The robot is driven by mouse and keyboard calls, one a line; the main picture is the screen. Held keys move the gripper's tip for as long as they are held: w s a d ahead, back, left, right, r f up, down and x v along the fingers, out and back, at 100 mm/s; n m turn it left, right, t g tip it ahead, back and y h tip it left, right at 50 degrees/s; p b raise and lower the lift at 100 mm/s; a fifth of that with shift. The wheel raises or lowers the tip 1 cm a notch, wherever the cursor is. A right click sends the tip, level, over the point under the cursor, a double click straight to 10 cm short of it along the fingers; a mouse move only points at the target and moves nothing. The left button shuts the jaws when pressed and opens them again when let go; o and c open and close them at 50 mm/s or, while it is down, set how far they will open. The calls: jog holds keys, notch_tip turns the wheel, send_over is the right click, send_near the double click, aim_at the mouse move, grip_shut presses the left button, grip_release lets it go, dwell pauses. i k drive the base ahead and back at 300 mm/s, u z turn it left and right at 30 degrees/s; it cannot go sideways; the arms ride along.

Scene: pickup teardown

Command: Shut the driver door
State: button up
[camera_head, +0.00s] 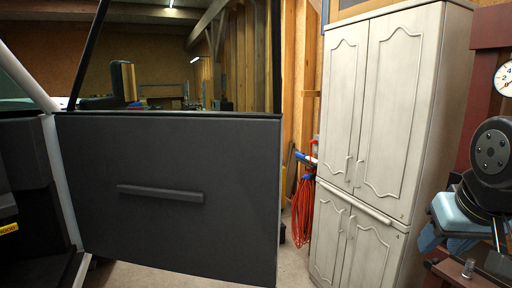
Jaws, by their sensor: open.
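The driver door (170,185) stands open at the left, with its dark grey inner panel facing me. A horizontal bar-shaped pull handle (160,193) sits near the middle of the panel. Its window frame rises above, and the workshop shows through the opening. The door's left edge meets the white body pillar (62,185), and its free edge is at the right, near the cabinet. The dark cab interior (25,180) shows at the far left. I cannot make out my gripper in this view, and nothing is seen touching the door.
A tall whitewashed cabinet (385,110) stands right of the door's free edge, its doors closed. A coiled orange cable (303,210) hangs in the gap between. Dark and light-blue equipment (455,212) is at the right edge, near a red frame with a gauge (505,80).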

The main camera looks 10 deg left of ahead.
aim_at(170, 132)
jog(key=i, duration=0.85)
jog(key=u, duration=0.05)
